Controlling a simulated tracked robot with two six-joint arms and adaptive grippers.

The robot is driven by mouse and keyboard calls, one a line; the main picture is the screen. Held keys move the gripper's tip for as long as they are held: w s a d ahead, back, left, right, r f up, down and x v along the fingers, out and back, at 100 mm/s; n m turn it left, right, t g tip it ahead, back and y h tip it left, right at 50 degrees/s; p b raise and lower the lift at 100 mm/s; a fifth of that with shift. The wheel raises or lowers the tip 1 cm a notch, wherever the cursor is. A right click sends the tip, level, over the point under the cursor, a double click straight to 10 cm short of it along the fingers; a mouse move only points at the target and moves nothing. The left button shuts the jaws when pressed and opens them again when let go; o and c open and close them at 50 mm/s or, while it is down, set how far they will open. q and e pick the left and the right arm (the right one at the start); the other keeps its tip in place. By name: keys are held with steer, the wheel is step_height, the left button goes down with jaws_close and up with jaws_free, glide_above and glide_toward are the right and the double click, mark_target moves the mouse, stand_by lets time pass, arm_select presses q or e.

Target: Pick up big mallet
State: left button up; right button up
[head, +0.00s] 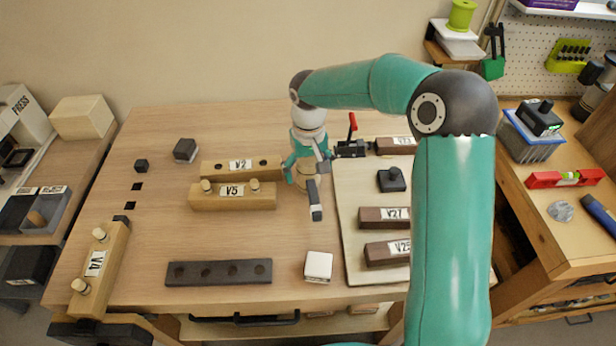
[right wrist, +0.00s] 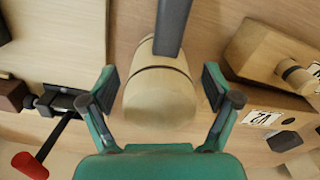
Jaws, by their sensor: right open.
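The big mallet has a pale wooden barrel-shaped head with dark bands and a dark handle. In the head view the mallet (head: 315,203) is on the bench, its head partly hidden by my right gripper (head: 303,165). In the right wrist view the mallet head (right wrist: 158,98) sits between the two spread fingers of my right gripper (right wrist: 160,90). The handle runs away from the gripper to the top of that view. The gripper is open, with a visible gap on each side of the head. My left gripper is not in view.
Wooden blocks V2 (head: 262,162) and V5 (head: 262,197) lie just left of the mallet. A clamp with a red handle (head: 351,122) is close on the right, beside a pale board (head: 350,235) with dark blocks. A white cube (head: 318,266) stands in front.

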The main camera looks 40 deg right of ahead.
steer(key=c, duration=1.4)
steer(key=shift+o, duration=0.2)
steer(key=shift+r, duration=0.1)
step_height(320, 180, up, 20)
steer(key=p, duration=0.1)
steer(key=shift+p, duration=0.3)
